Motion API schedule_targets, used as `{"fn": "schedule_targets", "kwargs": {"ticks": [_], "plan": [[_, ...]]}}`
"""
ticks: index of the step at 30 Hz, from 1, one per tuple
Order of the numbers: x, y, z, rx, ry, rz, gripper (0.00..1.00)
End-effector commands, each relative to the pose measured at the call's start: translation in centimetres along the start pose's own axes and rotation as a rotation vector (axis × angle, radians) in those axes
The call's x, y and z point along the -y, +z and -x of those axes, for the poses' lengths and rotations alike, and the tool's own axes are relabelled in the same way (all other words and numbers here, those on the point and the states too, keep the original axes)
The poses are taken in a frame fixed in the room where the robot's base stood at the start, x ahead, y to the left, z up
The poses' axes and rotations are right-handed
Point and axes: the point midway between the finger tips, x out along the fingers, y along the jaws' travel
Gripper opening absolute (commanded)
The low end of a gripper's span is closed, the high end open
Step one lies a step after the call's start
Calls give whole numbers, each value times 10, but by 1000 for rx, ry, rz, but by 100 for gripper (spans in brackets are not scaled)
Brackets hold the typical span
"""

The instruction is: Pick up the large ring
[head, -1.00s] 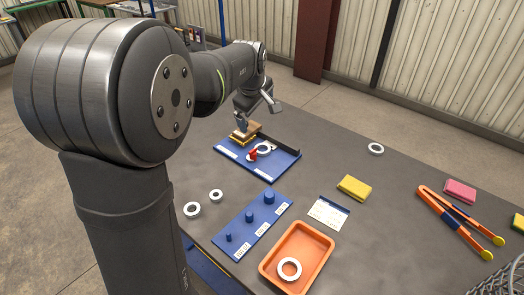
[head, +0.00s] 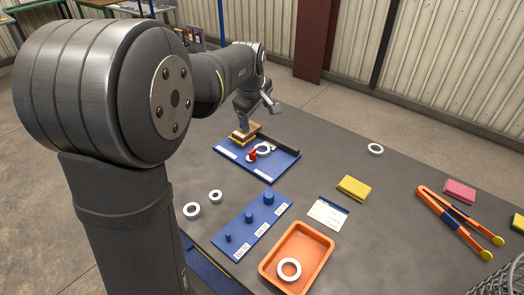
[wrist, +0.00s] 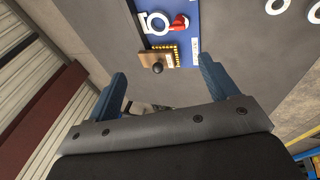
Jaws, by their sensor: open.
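Several white rings are in view, and I cannot tell for certain which is the large one. One ring (head: 289,269) lies in the orange tray, two rings (head: 191,210) (head: 216,196) lie beside the peg board, and another (head: 376,149) lies at the far right. A further ring (head: 263,149) lies by a red part on the blue tray (head: 272,169); it shows at the top of the wrist view (wrist: 157,22). My gripper (head: 259,113) is open and empty beyond the blue tray, above the wooden brush's end; its blue fingers (wrist: 163,86) are spread apart.
A wooden brush (wrist: 153,55) with a dark knob rests at the blue tray's far end. A blue board with pegs (head: 249,217), an orange tray (head: 315,240), a card, sponges (head: 353,188) and orange tongs (head: 455,215) occupy the table. The table's back right is mostly clear.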

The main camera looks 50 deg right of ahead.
Motion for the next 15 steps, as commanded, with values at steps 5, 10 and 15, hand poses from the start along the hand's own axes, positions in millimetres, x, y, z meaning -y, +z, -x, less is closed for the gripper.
{"fn": "schedule_targets", "kwargs": {"ticks": [5,10,15], "plan": [[15,22,-20,127,4,69,79],[35,58,-46,343,38,219,79],[48,84,-61,534,100,403,79]]}}
